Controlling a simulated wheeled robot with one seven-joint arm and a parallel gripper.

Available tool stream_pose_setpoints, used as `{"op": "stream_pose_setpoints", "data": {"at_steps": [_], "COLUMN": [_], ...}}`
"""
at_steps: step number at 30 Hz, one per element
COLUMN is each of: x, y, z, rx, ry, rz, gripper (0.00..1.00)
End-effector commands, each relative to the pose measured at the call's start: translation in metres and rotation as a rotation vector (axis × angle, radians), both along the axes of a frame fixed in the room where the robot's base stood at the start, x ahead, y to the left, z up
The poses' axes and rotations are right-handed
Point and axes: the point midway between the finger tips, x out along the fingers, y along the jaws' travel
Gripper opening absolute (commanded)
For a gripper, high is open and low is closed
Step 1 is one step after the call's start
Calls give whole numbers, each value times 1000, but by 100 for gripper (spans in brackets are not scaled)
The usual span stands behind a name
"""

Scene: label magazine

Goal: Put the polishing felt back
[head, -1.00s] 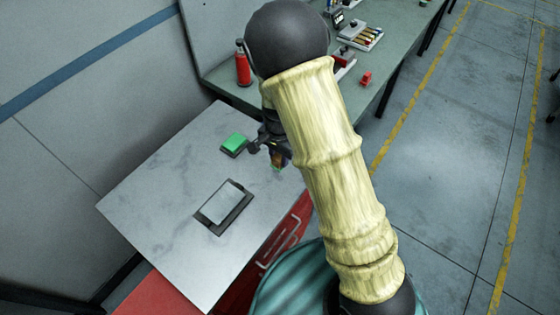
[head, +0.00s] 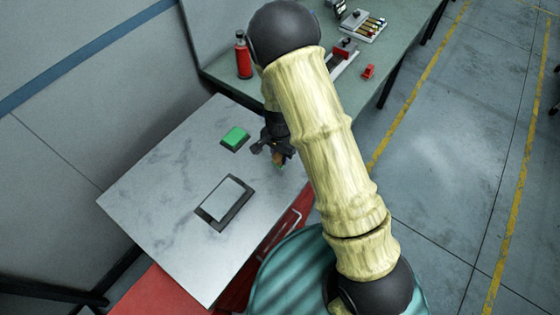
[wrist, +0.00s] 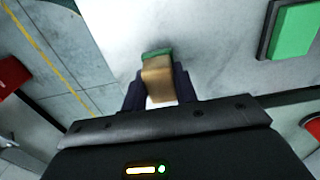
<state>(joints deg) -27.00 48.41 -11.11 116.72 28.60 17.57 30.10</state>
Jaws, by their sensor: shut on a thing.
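My gripper (head: 277,157) is over the right edge of the light marbled tabletop. In the wrist view my gripper (wrist: 160,98) is shut on a tan block with a green face at its far end, which I take to be the polishing felt (wrist: 157,72). The felt also shows small below the jaws in the head view (head: 279,160). A green pad on a dark base (head: 235,138) sits on the tabletop left of my gripper; it also shows at the upper right of the wrist view (wrist: 294,30). Which place belongs to the felt I cannot tell.
A dark-framed tray with a pale plate (head: 224,203) lies on the marbled tabletop (head: 160,190). Behind stands a green-grey bench with a red bottle (head: 243,58), a small red item (head: 368,71) and a tray of tools (head: 364,25). The left tabletop is clear.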

Motion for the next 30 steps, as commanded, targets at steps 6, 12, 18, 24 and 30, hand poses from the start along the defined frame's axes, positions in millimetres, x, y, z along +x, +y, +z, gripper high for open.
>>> {"op": "stream_pose_setpoints", "data": {"at_steps": [6, 12, 18, 24, 30], "x": [1, 0, 0, 0, 0], "y": [0, 0, 0, 0, 0], "z": [-4, -7, -31, -46, -46], "rx": [0, 0, 0, 1, 0], "ry": [-1, 0, 3, -1, -1], "rz": [0, 0, -2, 0, 0], "gripper": [7, 7, 7, 7, 7]}}
